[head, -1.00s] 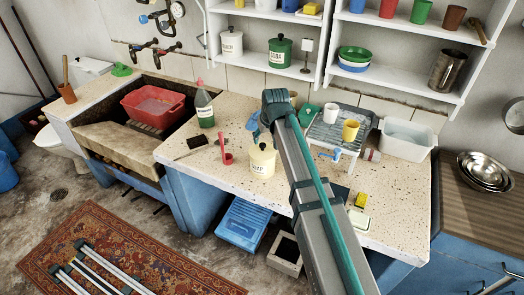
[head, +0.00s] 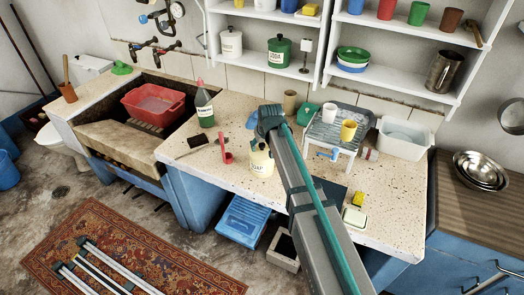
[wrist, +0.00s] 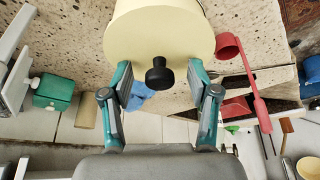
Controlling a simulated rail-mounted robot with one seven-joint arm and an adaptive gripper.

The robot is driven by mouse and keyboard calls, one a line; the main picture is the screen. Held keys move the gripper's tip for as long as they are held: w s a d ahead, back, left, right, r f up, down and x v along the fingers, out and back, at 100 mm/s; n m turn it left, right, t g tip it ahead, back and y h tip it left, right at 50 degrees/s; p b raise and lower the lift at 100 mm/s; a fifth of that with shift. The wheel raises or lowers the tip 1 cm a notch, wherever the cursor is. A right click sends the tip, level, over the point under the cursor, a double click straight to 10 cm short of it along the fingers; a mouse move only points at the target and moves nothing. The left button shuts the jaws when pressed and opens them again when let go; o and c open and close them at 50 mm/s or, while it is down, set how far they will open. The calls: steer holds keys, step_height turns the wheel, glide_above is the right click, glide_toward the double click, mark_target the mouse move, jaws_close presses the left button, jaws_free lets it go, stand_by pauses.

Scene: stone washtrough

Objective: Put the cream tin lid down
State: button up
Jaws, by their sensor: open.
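The cream tin (head: 262,163) stands upright on the speckled worktop, its dark lettering facing front. The cream tin lid (wrist: 135,45) fills the top middle of the wrist view, with its black knob (wrist: 159,74) pointing towards me. The lid seems to sit on the tin, but the join is hard to see. My gripper (wrist: 160,84) is open, its two teal fingers apart on either side of the knob; I cannot tell whether they touch the lid.
A red ladle (head: 226,150) and a dark brush (head: 191,146) lie left of the tin. A green bottle (head: 204,108) stands behind them. A small grey rack (head: 334,132) with cups stands right of my arm. Bare worktop (head: 240,180) lies left and front of the tin.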

jaws_close()
steer(key=shift+r, duration=0.1)
stand_by(0.4)
